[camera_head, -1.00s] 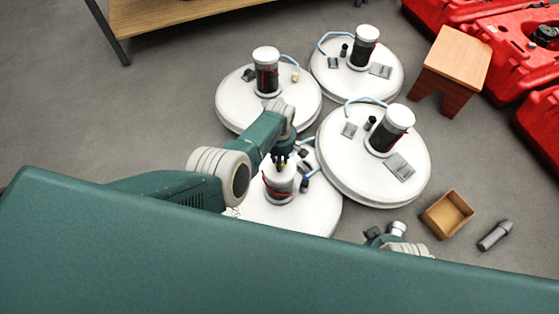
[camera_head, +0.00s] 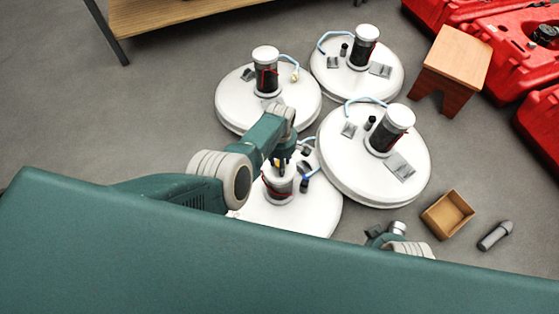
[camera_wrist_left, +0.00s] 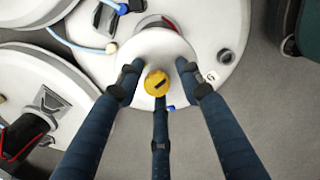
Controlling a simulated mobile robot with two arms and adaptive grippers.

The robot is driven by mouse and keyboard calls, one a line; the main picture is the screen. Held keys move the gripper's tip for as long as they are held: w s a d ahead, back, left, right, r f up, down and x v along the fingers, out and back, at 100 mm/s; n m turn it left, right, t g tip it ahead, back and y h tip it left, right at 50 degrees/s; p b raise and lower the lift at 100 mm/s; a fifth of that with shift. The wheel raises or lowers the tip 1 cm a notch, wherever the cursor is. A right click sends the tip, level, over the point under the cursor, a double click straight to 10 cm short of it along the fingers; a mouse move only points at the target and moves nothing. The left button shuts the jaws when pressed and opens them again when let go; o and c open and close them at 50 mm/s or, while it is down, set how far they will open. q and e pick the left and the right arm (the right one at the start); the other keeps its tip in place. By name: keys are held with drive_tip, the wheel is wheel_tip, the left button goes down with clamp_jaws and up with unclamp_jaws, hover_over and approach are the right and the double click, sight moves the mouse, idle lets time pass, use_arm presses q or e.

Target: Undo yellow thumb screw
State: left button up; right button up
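The yellow thumb screw (camera_wrist_left: 157,83) shows in the left wrist view, on top of the white cap (camera_wrist_left: 150,48) of a cylinder on the nearest white round tank (camera_head: 318,212). My left gripper (camera_head: 283,172) is above that cylinder in the head view. In the left wrist view its three dark fingers (camera_wrist_left: 158,80) are spread, two to the sides of the screw and one at its lower edge. Whether that one touches the screw I cannot tell. Part of my right arm's end (camera_head: 385,236) shows at the lower right; its fingers are not clear.
Three more white tanks (camera_head: 262,105) with dark cylinders and blue hoses stand close by. To the right are a wooden stool (camera_head: 458,58), an open box (camera_head: 447,215), a grey cylindrical tool (camera_head: 495,236) and red machines (camera_head: 490,40). The floor on the left is clear.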

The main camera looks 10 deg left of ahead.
use_arm(q)
drive_tip(key=shift+w+a+r, duration=0.15)
drive_tip(key=shift+w, duration=0.05)
